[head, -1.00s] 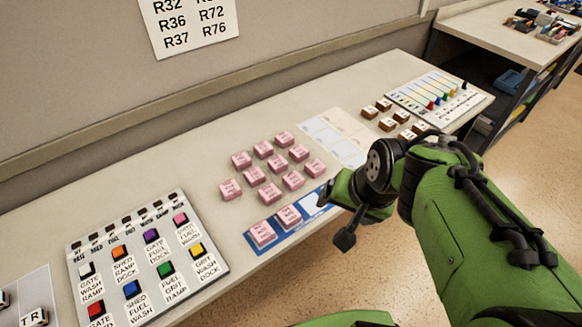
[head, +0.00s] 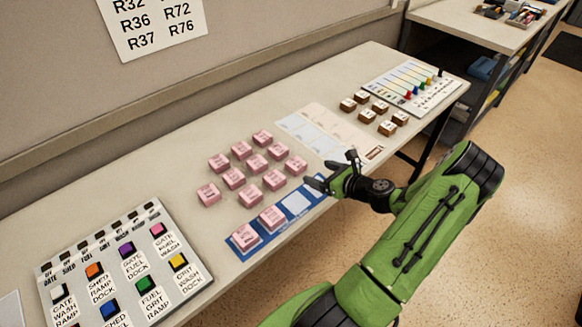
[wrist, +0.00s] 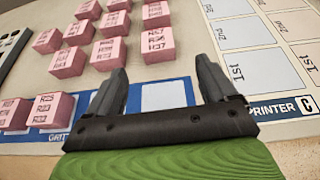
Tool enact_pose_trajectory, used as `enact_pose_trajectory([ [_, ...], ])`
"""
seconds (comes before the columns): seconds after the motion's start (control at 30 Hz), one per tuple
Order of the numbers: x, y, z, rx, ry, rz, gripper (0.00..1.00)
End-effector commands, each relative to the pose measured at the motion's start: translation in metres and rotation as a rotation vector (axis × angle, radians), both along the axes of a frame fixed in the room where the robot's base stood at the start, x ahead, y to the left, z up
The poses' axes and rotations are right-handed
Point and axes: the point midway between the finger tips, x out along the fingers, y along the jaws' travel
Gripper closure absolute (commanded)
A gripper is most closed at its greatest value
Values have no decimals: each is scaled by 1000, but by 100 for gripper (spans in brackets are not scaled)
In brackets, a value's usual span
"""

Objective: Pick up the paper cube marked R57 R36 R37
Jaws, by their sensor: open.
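The pink paper cube whose face seems to read R57 R36 R37 (wrist: 155,44) stands on the table just beyond my gripper (wrist: 160,72) in the wrist view. It lies between the lines of the two fingers, apart from them. My gripper is open and empty. In the head view this looks like the front right cube (head: 296,165) of the pink group, with my gripper (head: 316,182) close to its right front side. The lettering is too small to read there.
Several similar pink cubes (head: 257,163) stand close to the left and behind. Two more sit on a blue strip (head: 297,203) with a bare white cell. A pale printed sheet (head: 315,128) lies to the right, with brown cubes (head: 381,107) beyond. A wall (head: 60,100) runs behind.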

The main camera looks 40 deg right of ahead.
Motion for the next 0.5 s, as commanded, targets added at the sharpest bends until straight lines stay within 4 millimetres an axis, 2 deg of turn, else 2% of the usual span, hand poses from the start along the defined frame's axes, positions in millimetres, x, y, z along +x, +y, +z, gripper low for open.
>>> enact_pose_trajectory([
  [0.1, 28, 3, -13, -2, -1, 5, 15],
  [0.33, 57, 5, -24, -2, 1, 5, 15],
  [0.5, 88, 9, -34, -3, 1, 6, 15],
])
